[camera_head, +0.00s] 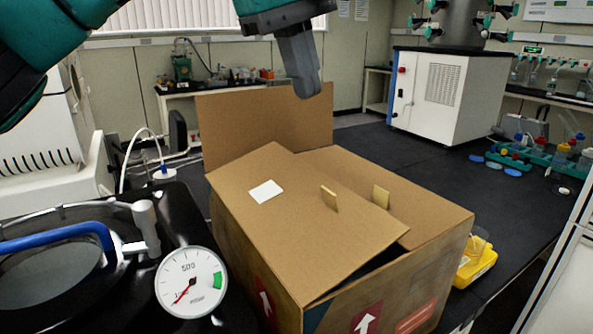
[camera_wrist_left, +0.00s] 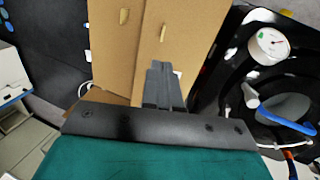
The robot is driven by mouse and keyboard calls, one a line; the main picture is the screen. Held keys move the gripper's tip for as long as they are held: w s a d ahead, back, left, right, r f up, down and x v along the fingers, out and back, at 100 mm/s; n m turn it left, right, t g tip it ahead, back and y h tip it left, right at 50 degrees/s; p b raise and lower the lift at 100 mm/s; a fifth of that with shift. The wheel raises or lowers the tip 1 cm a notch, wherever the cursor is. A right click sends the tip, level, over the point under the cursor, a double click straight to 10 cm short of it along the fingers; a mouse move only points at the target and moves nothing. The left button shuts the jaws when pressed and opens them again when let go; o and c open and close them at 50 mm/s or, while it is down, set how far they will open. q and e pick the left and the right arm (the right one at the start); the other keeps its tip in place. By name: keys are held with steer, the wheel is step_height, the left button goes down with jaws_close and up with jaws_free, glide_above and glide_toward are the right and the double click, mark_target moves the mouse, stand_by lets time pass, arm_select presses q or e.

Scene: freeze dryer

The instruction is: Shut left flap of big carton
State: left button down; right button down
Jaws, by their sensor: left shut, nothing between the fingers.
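The big carton (camera_head: 400,292) is brown cardboard and stands on the dark bench. Its left flap (camera_head: 300,235), with a white label and a small upright tab, is folded inward and lies slightly tilted, with a dark gap under its front right corner. The right flap (camera_head: 425,205), also with a tab, lies folded in beside it. A back flap (camera_head: 265,122) stands up. My left gripper (camera_head: 308,92) is shut and empty, above the carton in front of the back flap. In the left wrist view, its fingers (camera_wrist_left: 160,66) appear over the left flap (camera_wrist_left: 182,45). My right gripper is not visible.
A pressure gauge (camera_head: 191,282) and black vessel with a blue handle (camera_head: 60,238) stand close at the carton's left. A yellow container (camera_head: 475,265) sits at its right.

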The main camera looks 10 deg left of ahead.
arm_select(q)
glide_toward(328, 190)
steer(key=shift+m, duration=0.3)
steer(key=x, duration=0.6)
steer(key=shift+w+d+f+b, duration=0.1)
steer(key=shift+d+f+b, duration=0.05)
steer(key=shift+f+b, duration=0.2)
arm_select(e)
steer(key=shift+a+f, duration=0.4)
